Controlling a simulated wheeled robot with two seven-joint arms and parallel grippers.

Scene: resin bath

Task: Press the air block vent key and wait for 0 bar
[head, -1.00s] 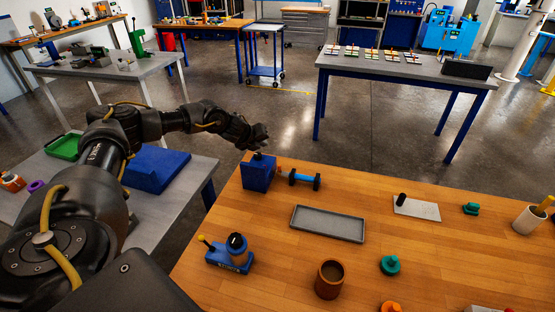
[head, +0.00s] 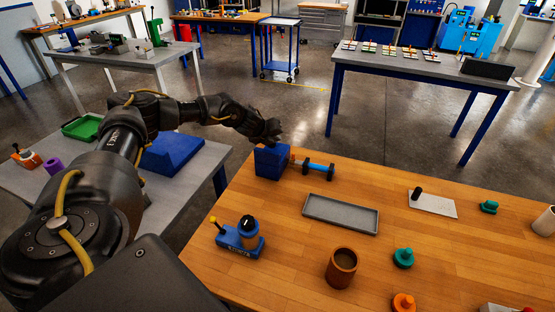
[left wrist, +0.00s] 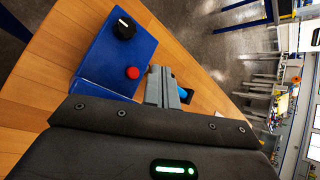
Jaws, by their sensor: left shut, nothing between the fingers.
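The air block appears to be the blue block (head: 271,163) at the far left corner of the wooden table. My left gripper (head: 276,141) is shut and empty, at the block's top in the head view. In the left wrist view the blue block (left wrist: 92,65) shows a black knob (left wrist: 124,27) and a round red button (left wrist: 133,72). The left gripper's fingers (left wrist: 160,88) are just right of the red button; I cannot tell whether they touch the block. No pressure reading is legible. My right gripper is not in view.
A blue and black bar (head: 318,169) lies right of the block. A grey tray (head: 340,214), a brown cup (head: 341,267) and a blue device with a black-topped round part (head: 240,240) stand nearer. The table between them is clear.

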